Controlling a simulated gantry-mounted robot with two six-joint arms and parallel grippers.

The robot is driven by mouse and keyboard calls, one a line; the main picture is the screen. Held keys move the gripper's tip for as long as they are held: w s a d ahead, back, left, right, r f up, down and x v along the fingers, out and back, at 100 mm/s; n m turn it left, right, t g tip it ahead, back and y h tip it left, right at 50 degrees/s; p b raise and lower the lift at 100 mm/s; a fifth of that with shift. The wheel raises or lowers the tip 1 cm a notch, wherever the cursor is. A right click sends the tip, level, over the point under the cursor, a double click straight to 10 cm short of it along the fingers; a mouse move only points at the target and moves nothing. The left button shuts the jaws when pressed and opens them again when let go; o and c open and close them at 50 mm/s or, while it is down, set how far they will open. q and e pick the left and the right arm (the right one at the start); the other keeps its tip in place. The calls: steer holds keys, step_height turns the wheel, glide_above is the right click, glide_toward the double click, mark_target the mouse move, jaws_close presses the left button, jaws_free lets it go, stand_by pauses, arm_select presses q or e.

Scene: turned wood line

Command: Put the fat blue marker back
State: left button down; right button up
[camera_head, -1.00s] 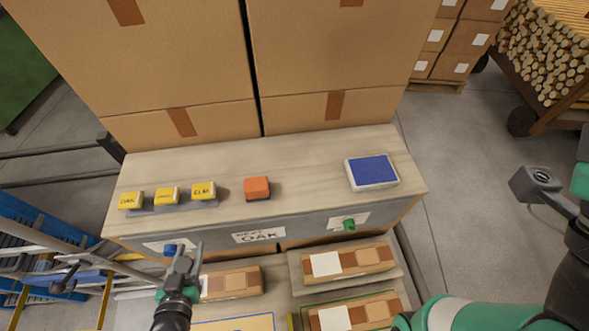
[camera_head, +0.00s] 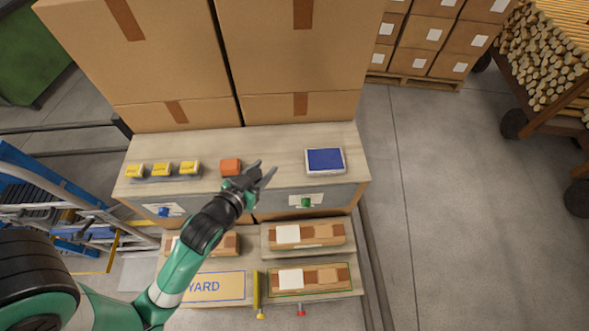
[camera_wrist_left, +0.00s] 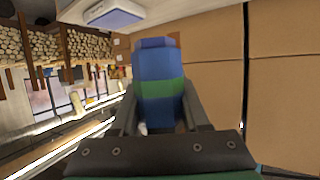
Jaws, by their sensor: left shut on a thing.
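My left gripper (camera_head: 262,178) is over the front edge of the wooden bench top (camera_head: 270,150), just right of an orange block (camera_head: 231,167). In the left wrist view it is shut on a thick blue marker (camera_wrist_left: 157,80) with a green band, which stands out between the two fingers. In the head view the marker is not clear at the fingers. A blue knob-like piece (camera_head: 164,211) and a green one (camera_head: 306,202) sit on white labels on the bench front. My right gripper is out of view.
Several yellow blocks (camera_head: 162,170) stand at the bench's left, and a blue pad (camera_head: 325,160) lies at its right. Tall cardboard boxes (camera_head: 300,50) close off the back. Below are boards with wood samples (camera_head: 307,235), a yellow stick (camera_head: 257,289) and a red-ended piece (camera_head: 300,308).

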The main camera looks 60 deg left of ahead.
arm_select(q)
steer(key=w+a+f+b, duration=0.1)
steer(key=w+a+f, duration=0.1)
steer(key=a+f, duration=0.1)
steer(key=w+a+f+b, duration=0.1)
steer(key=w+a+f, duration=0.2)
steer(key=w+a+f+b, duration=0.1)
steer(key=w+a+f, duration=0.2)
steer(key=shift+w+a+b, duration=0.2)
steer(key=shift+a+b, duration=0.15)
steer(key=shift+w+a+f, duration=0.25)
steer(key=shift+w, duration=0.05)
steer(key=f, duration=0.1)
steer(key=f+b, duration=0.1)
steer(key=f, duration=0.1)
steer(key=shift+w+a, duration=0.15)
steer(key=shift+a, duration=0.05)
steer(key=shift+f, duration=0.3)
